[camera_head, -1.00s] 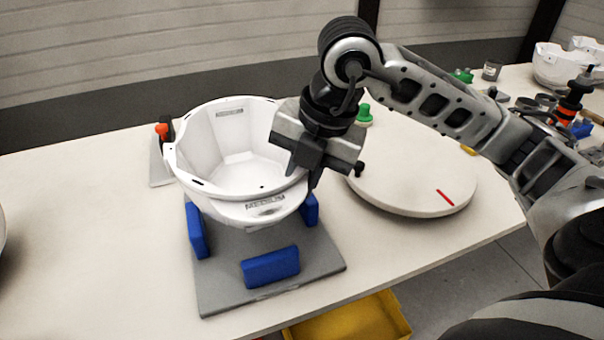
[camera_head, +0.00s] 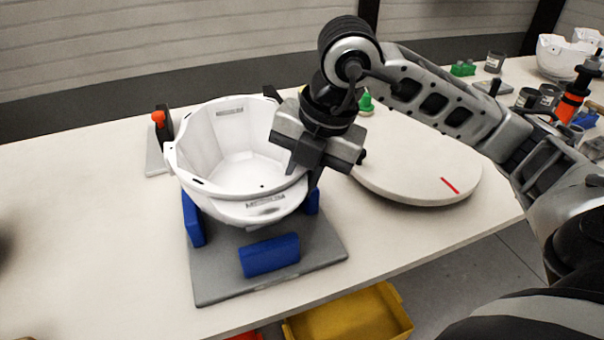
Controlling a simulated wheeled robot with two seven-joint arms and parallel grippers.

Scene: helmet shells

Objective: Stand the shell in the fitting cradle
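The white helmet shell (camera_head: 235,160) is open side up, over the back part of the fitting cradle, a grey plate (camera_head: 225,285) with blue blocks (camera_head: 270,256). The shell lies between the left and right blue blocks and behind the front one; whether it touches the plate is hidden. My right gripper (camera_head: 308,178) comes in from the right, with its fingers at the shell's right rim. It appears shut on that rim, though the fingertips are partly hidden. My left gripper is not in view.
A round white disc (camera_head: 420,165) with a red mark lies right of the cradle. A clamp with an orange knob (camera_head: 158,118) stands behind left. A yellow bin (camera_head: 350,315) is below the table's front edge. More shells and small parts are at the far right. The table's left side is clear.

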